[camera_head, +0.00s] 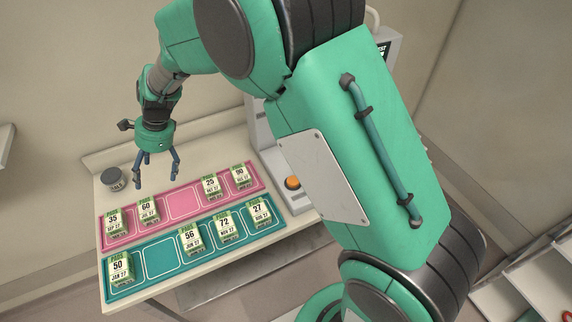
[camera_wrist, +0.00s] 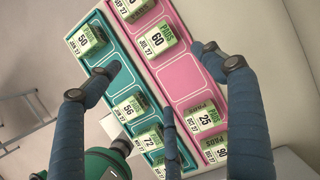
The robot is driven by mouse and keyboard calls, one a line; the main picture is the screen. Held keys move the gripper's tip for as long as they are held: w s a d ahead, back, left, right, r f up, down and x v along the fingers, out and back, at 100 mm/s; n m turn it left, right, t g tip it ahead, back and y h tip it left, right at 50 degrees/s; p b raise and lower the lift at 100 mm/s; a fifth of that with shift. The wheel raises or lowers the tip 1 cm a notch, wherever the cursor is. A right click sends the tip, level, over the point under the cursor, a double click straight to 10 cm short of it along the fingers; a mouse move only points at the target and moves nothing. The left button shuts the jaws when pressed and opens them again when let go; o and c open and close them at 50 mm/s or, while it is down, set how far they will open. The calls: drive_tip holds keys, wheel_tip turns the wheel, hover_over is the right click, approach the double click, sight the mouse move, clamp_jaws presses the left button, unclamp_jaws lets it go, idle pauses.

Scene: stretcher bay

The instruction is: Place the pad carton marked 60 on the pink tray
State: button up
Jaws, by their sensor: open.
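The pad carton marked 60 (camera_head: 148,209) stands in a compartment of the pink tray (camera_head: 185,205), beside the carton marked 35. Carton 60 also shows near the top of the wrist view (camera_wrist: 157,40), with the pink tray's empty compartment (camera_wrist: 180,78) beside it. My gripper (camera_head: 158,172) is open and empty above the pink tray, over the region of carton 60 and the empty compartment. Its fingers are spread in the wrist view (camera_wrist: 170,75), and none touches carton 60.
Cartons 35 (camera_head: 113,221), 25 (camera_head: 211,186) and 90 (camera_head: 240,177) are also on the pink tray. The teal tray (camera_head: 160,258) in front holds several cartons and one empty compartment. A dark-lidded jar (camera_head: 113,179) stands at left; a machine with an orange button (camera_head: 293,183) stands at right.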

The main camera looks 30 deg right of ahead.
drive_tip(key=s+d+r+n+t+h, duration=0.1)
drive_tip(key=s+d+r+n, duration=0.3)
drive_tip(key=s+d+r, duration=0.35)
drive_tip(key=s+d+r+n+t, duration=0.2)
drive_tip(key=s+d+r+n, duration=0.25)
drive_tip(key=d+r, duration=0.5)
drive_tip(key=s+d+r+n+t+h, duration=0.1)
drive_tip(key=s+d+r+n, duration=0.1)
drive_tip(key=s+d+n, duration=0.2)
drive_tip(key=s+d+r+n+t+h, duration=0.1)
drive_tip(key=s+d+r+n+h, duration=0.1)
drive_tip(key=s+d, duration=0.8)
drive_tip(key=s+n, duration=0.1)
drive_tip(key=s, duration=0.6)
drive_tip(key=shift+s+d+r+n, duration=0.15)
drive_tip(key=shift+s+r+n, duration=0.15)
drive_tip(key=shift+n, duration=0.05)
wheel_tip(320, 180, down, 2)
drive_tip(key=shift+f+b, duration=0.1)
drive_tip(key=shift+b, duration=1)
